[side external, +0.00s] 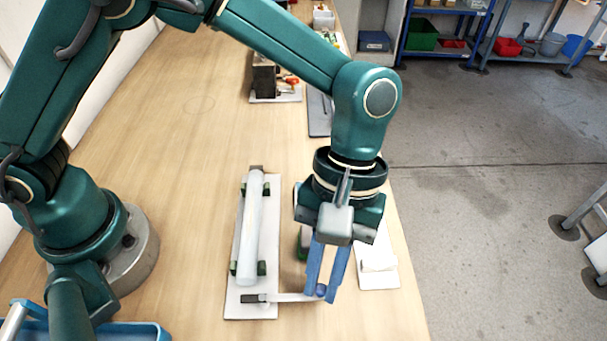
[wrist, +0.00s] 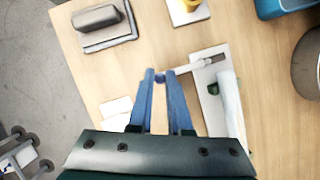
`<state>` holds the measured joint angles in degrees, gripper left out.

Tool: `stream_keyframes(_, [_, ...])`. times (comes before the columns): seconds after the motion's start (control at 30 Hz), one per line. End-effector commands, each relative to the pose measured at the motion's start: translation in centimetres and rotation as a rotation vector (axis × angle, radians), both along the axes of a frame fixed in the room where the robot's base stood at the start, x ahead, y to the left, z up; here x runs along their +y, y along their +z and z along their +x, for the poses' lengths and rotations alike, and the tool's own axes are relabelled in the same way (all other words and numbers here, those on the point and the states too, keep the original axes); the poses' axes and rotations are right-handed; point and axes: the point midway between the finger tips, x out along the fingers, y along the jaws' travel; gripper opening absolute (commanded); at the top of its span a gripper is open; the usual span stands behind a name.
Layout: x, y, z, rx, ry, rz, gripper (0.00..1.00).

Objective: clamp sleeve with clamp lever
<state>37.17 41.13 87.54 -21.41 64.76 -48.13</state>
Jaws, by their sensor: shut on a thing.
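A long white sleeve (side external: 251,225) lies between green supports on a white base plate (side external: 236,303). The wrist view shows the sleeve (wrist: 231,105) and plate (wrist: 211,118) at right. The pale clamp lever (side external: 285,298) sticks out sideways from the plate's near end, away from the sleeve; it also shows in the wrist view (wrist: 189,68). My gripper (side external: 321,292) points down at the lever's outer end, with its blue fingers shut on the blue knob there. The fingertips show in the wrist view (wrist: 160,76). The fingers partly hide the knob.
A white pad with a pale object (side external: 378,264) lies right of my gripper near the table edge. A blue tray (side external: 150,332) is at the front left. A dark block (side external: 264,79) stands farther back. The wrist view shows a grey block (wrist: 97,18). Table left of the plate is clear.

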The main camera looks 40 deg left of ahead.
Motion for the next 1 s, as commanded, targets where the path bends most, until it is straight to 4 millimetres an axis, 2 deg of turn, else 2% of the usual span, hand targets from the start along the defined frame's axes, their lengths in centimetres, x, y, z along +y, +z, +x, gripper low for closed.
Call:
stream_keyframes(0.37, [-0.6,0.1,-0.6,0.002,-0.108,-0.001,0.0])
stream_keyframes(1.0, [-2.5,0.1,-4.0,0.002,-0.617,-0.002,0.0])
